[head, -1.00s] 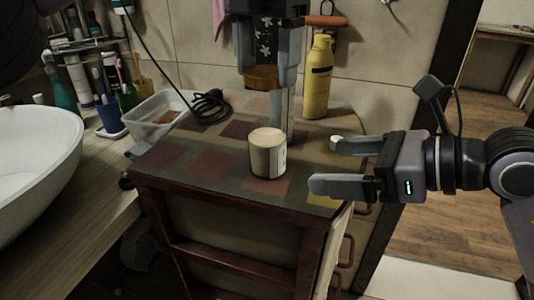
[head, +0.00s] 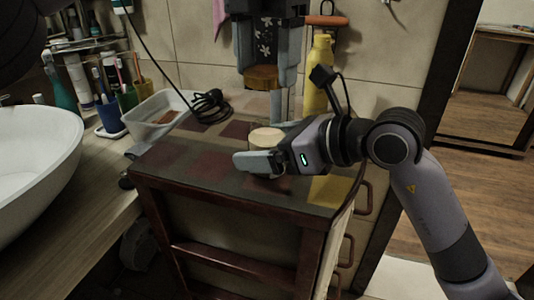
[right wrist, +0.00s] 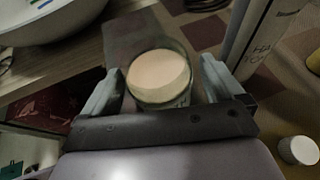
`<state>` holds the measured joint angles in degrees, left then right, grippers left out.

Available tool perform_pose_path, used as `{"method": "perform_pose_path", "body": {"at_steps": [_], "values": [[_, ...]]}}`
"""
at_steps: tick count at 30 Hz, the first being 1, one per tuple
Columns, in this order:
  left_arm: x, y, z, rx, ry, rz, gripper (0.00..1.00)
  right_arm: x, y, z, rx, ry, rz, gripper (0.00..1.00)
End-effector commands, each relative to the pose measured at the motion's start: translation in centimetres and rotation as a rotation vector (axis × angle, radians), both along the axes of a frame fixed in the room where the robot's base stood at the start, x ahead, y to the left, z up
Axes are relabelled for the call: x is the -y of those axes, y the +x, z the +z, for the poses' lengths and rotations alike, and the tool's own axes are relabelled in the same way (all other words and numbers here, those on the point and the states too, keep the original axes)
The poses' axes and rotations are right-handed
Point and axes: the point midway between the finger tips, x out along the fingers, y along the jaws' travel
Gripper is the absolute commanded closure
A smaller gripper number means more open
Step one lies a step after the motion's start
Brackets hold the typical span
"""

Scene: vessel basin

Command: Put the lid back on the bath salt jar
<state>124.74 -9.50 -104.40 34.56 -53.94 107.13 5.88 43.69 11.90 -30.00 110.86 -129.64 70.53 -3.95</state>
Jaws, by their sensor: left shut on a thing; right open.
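The bath salt jar (head: 266,139), pale and cylindrical with an open, cream-filled top, stands upright on the cabinet top. My right gripper (head: 264,150) is around it, with the near finger hiding most of its side in the head view. In the right wrist view the jar (right wrist: 160,78) sits between the two open fingers; I cannot tell whether either touches it. My left gripper (head: 263,85) points down above and behind the jar. It is shut on a brown, wood-like round piece (head: 262,77), which looks like the lid.
A yellow bottle (head: 318,75) stands behind at the right. A clear bin (head: 155,115) and a coiled black cable (head: 208,105) lie at the back left. A white basin (head: 35,150) is at far left. A small white cap (right wrist: 298,150) lies right of the jar in the wrist view.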

Motion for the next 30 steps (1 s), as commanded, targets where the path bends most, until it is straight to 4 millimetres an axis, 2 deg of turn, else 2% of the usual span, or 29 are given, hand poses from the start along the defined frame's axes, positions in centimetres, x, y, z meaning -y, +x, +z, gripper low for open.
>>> {"method": "perform_pose_path", "body": {"at_steps": [5,12,17,27,30], "values": [[0.0,0.0,0.0,0.000,0.000,0.000,0.63,0.0,0.0,0.0,0.000,0.000,0.000,0.05],[0.0,0.0,0.0,0.000,0.000,0.000,0.63,0.0,0.0,0.0,-0.001,0.000,0.000,0.83],[0.0,0.0,-0.7,-0.002,0.001,-0.001,0.63,0.1,0.0,0.0,-0.001,0.000,0.000,0.85],[0.0,0.0,-4.5,-0.003,0.001,-0.001,0.63,0.0,0.0,0.0,-0.001,0.000,0.000,0.86],[0.0,0.0,-5.0,-0.002,0.001,-0.001,0.63,0.0,0.0,0.0,-0.001,0.000,0.000,0.86]]}}
